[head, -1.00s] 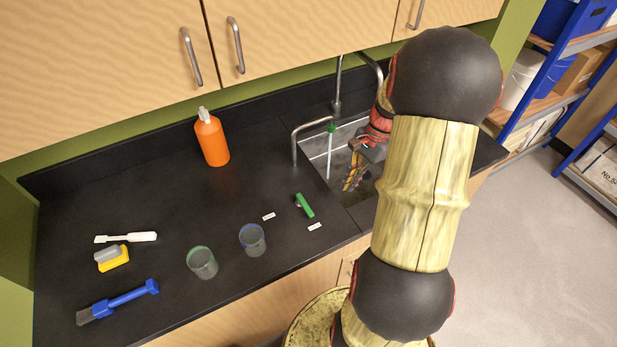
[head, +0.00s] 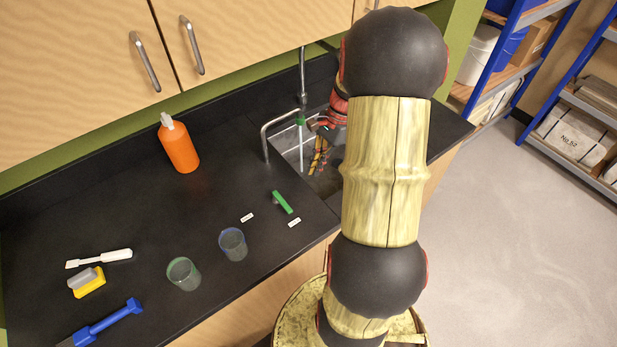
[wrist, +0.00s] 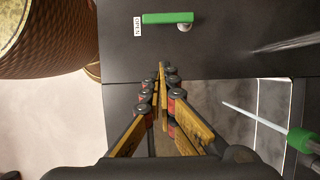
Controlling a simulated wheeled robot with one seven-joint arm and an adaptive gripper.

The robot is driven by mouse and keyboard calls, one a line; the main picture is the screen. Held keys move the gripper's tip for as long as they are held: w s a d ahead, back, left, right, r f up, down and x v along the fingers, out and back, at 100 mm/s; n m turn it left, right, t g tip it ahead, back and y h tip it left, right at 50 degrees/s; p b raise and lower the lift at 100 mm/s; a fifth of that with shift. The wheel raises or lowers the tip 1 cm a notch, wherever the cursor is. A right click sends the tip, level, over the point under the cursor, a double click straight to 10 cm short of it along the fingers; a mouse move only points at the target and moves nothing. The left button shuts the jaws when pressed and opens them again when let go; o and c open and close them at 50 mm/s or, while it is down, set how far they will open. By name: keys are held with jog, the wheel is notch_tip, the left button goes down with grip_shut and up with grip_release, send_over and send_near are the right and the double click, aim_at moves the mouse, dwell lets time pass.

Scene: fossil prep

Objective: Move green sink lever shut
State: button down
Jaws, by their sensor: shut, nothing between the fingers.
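The green lever (head: 282,202) lies on the black counter left of the sink, its near end toward the right one of two small white labels (head: 294,222). In the wrist view the lever (wrist: 167,18) is at the top, and the label by its left end reads OPEN (wrist: 137,27). A thin white stream (head: 301,150) runs from the tap's green-tipped nozzle (head: 300,121) into the sink (head: 328,185). My gripper (head: 316,171) is over the sink, apart from the lever. In the wrist view its yellow fingers (wrist: 162,68) are closed together and empty.
A bent metal pipe (head: 265,140) rises at the sink's left edge. Two cups (head: 233,243) (head: 184,273), an orange bottle (head: 179,147), a white-handled tool (head: 100,258), a yellow-grey block (head: 87,282) and a blue brush (head: 108,322) stand or lie farther left. Counter around the lever is mostly clear.

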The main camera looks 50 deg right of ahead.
aim_at(282, 204)
jog(key=b+x, duration=0.1)
jog(key=x, duration=0.7)
jog(key=shift+a+f, duration=0.1)
jog(key=shift+f, duration=0.1)
jog(key=a, duration=0.1)
jog(key=a+b, duration=0.1)
jog(key=a, duration=0.1)
jog(key=shift+w+f, duration=0.15)
jog(key=shift+w, duration=0.2)
jog(key=shift+w+a, duration=0.1)
jog(key=shift+a, duration=0.35)
